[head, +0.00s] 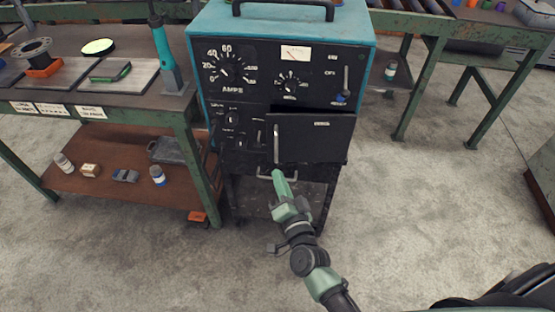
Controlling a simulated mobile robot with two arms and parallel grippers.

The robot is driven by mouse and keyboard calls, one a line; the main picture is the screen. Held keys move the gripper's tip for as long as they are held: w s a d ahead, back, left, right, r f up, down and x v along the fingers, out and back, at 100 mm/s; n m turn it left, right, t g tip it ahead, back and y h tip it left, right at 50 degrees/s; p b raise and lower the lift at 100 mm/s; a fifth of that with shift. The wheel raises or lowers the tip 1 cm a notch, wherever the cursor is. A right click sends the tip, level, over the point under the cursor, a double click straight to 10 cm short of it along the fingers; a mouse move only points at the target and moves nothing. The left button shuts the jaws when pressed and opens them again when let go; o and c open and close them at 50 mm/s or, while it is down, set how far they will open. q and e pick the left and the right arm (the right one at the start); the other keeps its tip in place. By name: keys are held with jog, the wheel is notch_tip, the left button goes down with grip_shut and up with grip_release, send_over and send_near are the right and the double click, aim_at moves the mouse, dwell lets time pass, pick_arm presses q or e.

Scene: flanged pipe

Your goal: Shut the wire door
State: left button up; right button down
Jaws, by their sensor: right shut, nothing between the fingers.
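The wire door (312,140) is a black panel low on the right of the teal welding machine's front (265,75). A pale upright handle (276,146) is on its left side. The door stands a little out from the machine, with a dark gap along its top edge, so it looks slightly ajar. My right gripper (279,174) is green and shut, with nothing in it. Its tip is just below the door's lower left corner, in front of a pale horizontal bar. I cannot tell whether it touches either. My left gripper is not in view.
A workbench (95,110) with a spool, plates and lower-shelf bottles stands close on the left. A green-framed roller conveyor (437,40) is at the back right. A black cart (255,205) supports the machine.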

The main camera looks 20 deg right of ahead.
jog(key=s+d+n+g+y, duration=0.1)
jog(key=s+d+n+y, duration=0.15)
jog(key=n, duration=1.35)
jog(key=s+d+n+y, duration=0.1)
jog(key=s+n+y, duration=0.25)
jog(key=n, duration=1.15)
jog(key=w+a, duration=0.1)
jog(key=w, duration=1.2)
jog(key=shift+a+r+h+p, duration=0.15)
jog(key=shift+a+h+p, duration=0.15)
jog(key=shift+h+p, duration=0.1)
